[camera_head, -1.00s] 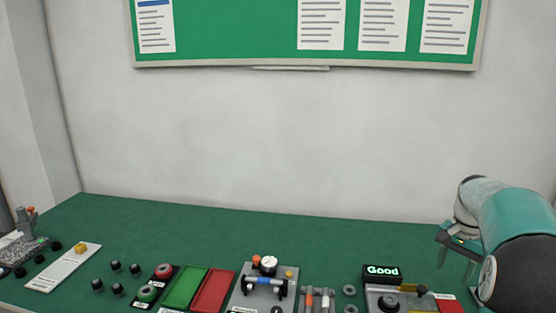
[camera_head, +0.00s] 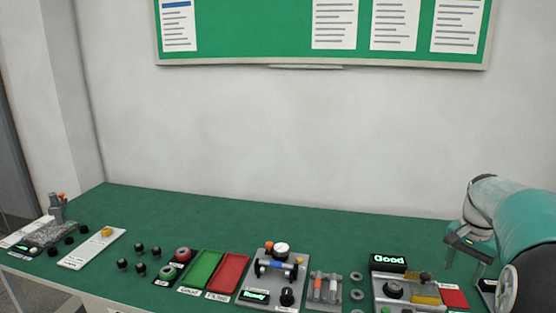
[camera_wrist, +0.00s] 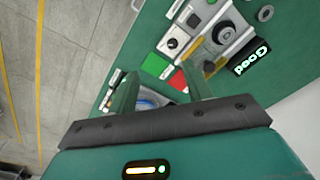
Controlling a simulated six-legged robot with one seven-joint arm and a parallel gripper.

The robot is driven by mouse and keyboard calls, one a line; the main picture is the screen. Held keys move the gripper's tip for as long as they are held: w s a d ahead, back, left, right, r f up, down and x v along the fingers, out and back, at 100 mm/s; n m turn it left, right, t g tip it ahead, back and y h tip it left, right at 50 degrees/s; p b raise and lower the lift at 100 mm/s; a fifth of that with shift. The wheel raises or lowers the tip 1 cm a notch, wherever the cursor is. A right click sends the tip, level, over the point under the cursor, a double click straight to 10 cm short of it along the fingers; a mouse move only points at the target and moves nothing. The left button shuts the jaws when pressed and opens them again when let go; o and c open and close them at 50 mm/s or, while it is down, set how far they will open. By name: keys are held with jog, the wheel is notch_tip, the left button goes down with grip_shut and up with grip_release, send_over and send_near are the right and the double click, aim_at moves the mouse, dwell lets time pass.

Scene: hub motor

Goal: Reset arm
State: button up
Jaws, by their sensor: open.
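My arm reaches in from the right edge of the head view. My gripper (camera_head: 465,258) hangs over the right end of the green table (camera_head: 300,205), beside the station with the lit "Good" display (camera_head: 388,262). In the wrist view my gripper (camera_wrist: 160,85) has its two fingers spread apart with nothing between them. Below the fingers lie the table edge and part of a round item with a blue ring (camera_wrist: 150,101), partly hidden by the gripper.
A gauge station (camera_head: 278,270) with a "Ready" display stands mid-table. Left of it are a red tray (camera_head: 229,272), a green tray (camera_head: 203,268), several black knobs (camera_head: 140,258) and a white plate (camera_head: 92,250). The table's back strip is clear. Tiled floor (camera_wrist: 50,70) lies beside the table.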

jog(key=s+a+r+n+t, duration=0.1)
jog(key=s+a+r+n, duration=0.25)
jog(key=a, duration=0.55)
jog(key=s+a+r+n+t, duration=0.1)
jog(key=s+a+r+n, duration=0.2)
jog(key=a, duration=0.7)
jog(key=s+a+f+n+t, duration=0.1)
jog(key=s+a+f+n, duration=0.1)
jog(key=s+a, duration=0.3)
jog(key=s+a+f+n+t, duration=0.2)
jog(key=s+a, duration=0.4)
jog(key=s, duration=0.2)
jog(key=shift+s+a+f+n, duration=0.15)
jog(key=shift+s+a+n, duration=0.15)
jog(key=shift+s+n, duration=0.05)
